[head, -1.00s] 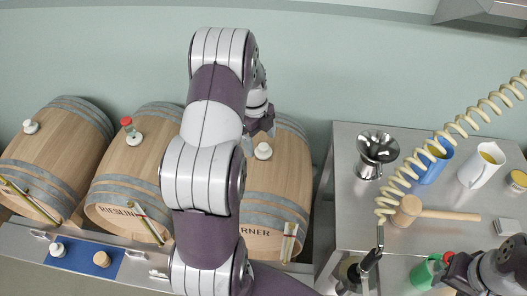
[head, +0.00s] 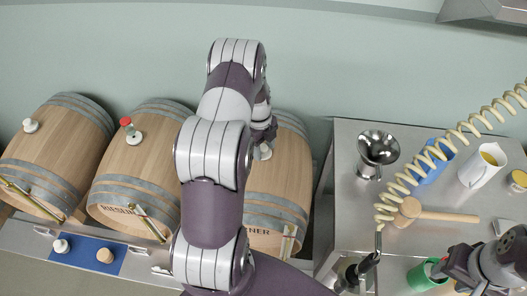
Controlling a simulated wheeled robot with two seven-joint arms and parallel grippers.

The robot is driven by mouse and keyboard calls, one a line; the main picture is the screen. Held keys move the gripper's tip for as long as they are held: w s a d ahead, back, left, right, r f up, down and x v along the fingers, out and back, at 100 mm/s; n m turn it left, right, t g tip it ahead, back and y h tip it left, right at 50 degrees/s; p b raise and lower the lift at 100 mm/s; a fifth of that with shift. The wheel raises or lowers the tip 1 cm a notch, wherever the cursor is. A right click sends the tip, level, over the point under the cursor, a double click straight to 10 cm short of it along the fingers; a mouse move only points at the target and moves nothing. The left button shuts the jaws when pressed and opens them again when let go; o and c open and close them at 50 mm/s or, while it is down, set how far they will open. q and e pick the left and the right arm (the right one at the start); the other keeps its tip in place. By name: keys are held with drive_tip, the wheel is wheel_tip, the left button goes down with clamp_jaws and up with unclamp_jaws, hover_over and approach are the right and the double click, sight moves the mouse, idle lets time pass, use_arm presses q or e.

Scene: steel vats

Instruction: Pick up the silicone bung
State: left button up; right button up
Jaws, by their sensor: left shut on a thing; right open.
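A pale silicone bung (head: 263,153) shows at the top of the right barrel (head: 276,185), partly hidden by my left gripper. My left gripper (head: 264,140) comes down from behind my own arm and is shut on the bung. Its fingertips are mostly hidden, and I cannot tell whether the bung is clear of its hole. My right gripper (head: 447,268) is open at the lower right, close beside a green mug (head: 422,277).
Two more barrels (head: 57,150) (head: 140,160) stand to the left with fittings on top. A blue mat (head: 78,263) holds a white bung (head: 61,246) and a cork-coloured one (head: 105,256). The steel table (head: 345,210) carries a funnel (head: 377,150), mallet (head: 430,213), jugs and a coiled hose.

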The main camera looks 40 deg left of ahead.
sight(265, 147)
use_arm(q)
drive_tip(key=shift+w+a+r+b, duration=0.1)
drive_tip(key=shift+w+r+b, duration=0.1)
drive_tip(key=shift+r+b, duration=0.3)
wheel_tip(265, 147, up, 3)
drive_tip(key=shift+f+b, duration=0.1)
drive_tip(key=shift+b, duration=0.55)
drive_tip(key=s+d+r+b, duration=0.3)
drive_tip(key=s+d+r, duration=0.3)
drive_tip(key=d, duration=0.4)
drive_tip(key=shift+d+r, duration=0.2)
drive_tip(key=shift+r, duration=0.5)
